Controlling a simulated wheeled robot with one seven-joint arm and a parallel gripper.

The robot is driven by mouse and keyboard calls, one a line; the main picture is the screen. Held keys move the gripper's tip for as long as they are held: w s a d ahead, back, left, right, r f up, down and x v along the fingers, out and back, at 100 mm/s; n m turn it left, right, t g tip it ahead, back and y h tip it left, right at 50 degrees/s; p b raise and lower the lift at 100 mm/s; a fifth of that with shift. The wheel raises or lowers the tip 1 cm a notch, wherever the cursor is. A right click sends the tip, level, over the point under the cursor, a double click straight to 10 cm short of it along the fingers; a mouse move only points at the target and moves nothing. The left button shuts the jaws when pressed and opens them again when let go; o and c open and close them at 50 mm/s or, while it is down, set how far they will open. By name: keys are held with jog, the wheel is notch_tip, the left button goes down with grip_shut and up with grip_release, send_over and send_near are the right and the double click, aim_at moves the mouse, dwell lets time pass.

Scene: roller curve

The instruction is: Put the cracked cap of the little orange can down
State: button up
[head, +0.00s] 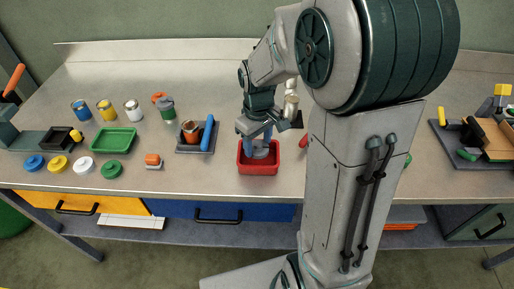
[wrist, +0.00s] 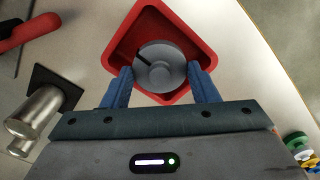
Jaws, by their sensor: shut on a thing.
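The cracked cap (wrist: 165,72) is a round grey disc with a dark slit at its upper left, seen in the wrist view. My gripper (wrist: 160,82) is shut on it, with a blue finger at each side. The cap is within the outline of the red tray (wrist: 205,45); whether it touches the tray floor I cannot tell. In the head view my gripper (head: 259,148) points down into the red tray (head: 258,170), and the cap is hard to make out there. A small orange-brown can (head: 190,130) stands on a dark grey tray to the left.
A blue roller (head: 208,133) lies beside the small can. Further left are a green tray (head: 113,141), several paint cans and several coloured lids. A metal cylinder (wrist: 38,120) stands close to my gripper in the wrist view.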

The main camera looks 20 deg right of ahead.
aim_at(258, 151)
notch_tip(258, 151, down, 4)
jog(key=shift+r, duration=0.1)
jog(key=shift+f, duration=0.25)
jog(key=shift+f, duration=0.25)
jog(key=o, duration=0.8)
jog(key=shift+r, duration=0.1)
